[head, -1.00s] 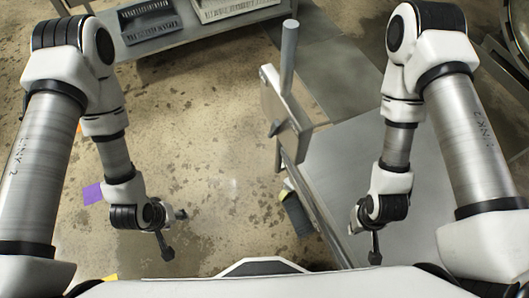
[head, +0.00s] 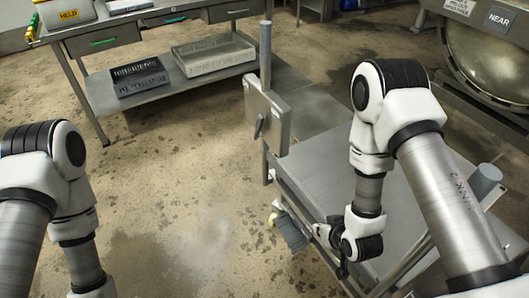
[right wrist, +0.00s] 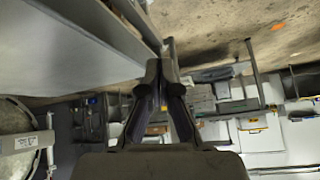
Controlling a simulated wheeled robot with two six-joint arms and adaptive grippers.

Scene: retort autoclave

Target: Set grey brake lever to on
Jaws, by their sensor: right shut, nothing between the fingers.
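A small dark grey lever (head: 259,126) sticks out from the face of a flat grey box (head: 278,118) on the post of a metal cart (head: 325,165). It looks like the brake lever, but I see no on or off mark. My right gripper (head: 342,270) is low, by the cart's near left edge, below and to the right of the lever and apart from it. In the right wrist view its fingers (right wrist: 160,78) are together with nothing between them. I cannot make out the lever in that view. My left gripper is out of the picture.
A steel table (head: 150,33) stands at the back, with a black crate (head: 138,77) and a grey crate (head: 213,56) on its lower shelf. A round retort door (head: 495,60) is at the upper right. The floor left of the cart is clear.

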